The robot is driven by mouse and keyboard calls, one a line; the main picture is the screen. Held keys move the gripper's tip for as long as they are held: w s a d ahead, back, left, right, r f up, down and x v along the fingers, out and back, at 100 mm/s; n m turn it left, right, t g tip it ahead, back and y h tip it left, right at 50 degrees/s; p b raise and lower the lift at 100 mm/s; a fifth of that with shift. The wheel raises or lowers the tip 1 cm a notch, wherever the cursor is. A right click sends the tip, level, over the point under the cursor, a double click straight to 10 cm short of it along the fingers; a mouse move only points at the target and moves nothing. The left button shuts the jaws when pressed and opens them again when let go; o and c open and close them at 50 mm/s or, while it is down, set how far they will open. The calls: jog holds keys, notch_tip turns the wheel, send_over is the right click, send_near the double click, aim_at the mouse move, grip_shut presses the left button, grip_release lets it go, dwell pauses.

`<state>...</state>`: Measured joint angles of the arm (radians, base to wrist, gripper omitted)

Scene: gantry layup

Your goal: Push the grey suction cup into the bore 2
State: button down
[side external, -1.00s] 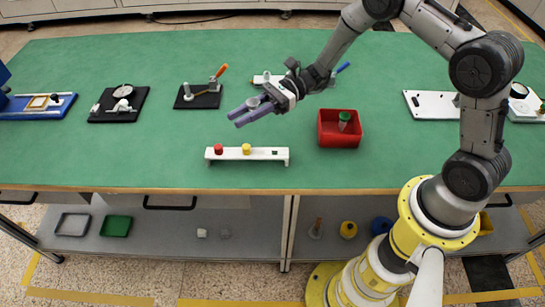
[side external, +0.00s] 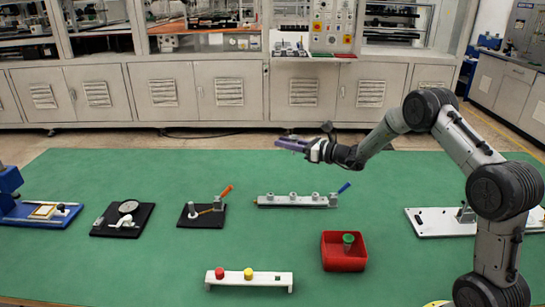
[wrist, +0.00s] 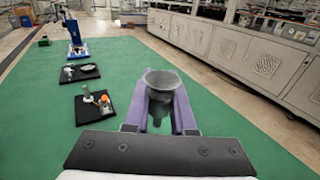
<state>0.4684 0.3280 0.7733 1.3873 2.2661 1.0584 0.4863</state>
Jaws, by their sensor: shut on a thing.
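The grey suction cup (wrist: 161,88), a flared dark grey cup, is held between the two purple fingers of my gripper (wrist: 160,108) in the wrist view, its wide mouth upward. In the side external view my gripper (side external: 292,144) is raised and points left, above the far part of the green table; the cup is hard to make out there. A white bar (side external: 265,201) with several grey round fittings and a blue-handled part lies on the table below my gripper. I cannot tell which opening is bore 2.
A white rack (side external: 236,282) with a red and a yellow piece stands at the front. A red bin (side external: 344,264) holds a green-topped piece. Black plates with fixtures (side external: 122,220) and (side external: 203,215) lie left; a white plate (side external: 430,222) lies right.

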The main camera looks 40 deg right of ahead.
notch_tip(320, 180, down, 8)
jog(key=shift+d, duration=0.1)
jog(key=shift+s+f, duration=0.1)
jog(key=shift+s, duration=0.05)
dwell(0.4)
send_over(286, 197)
jog(key=shift+f, duration=2.8)
jog(key=shift+f, duration=1.65)
jog(key=c, duration=0.7)
grip_release()
jog(key=shift+f, duration=0.1)
jog(key=v, duration=1.3)
jog(key=shift+s, duration=0.35)
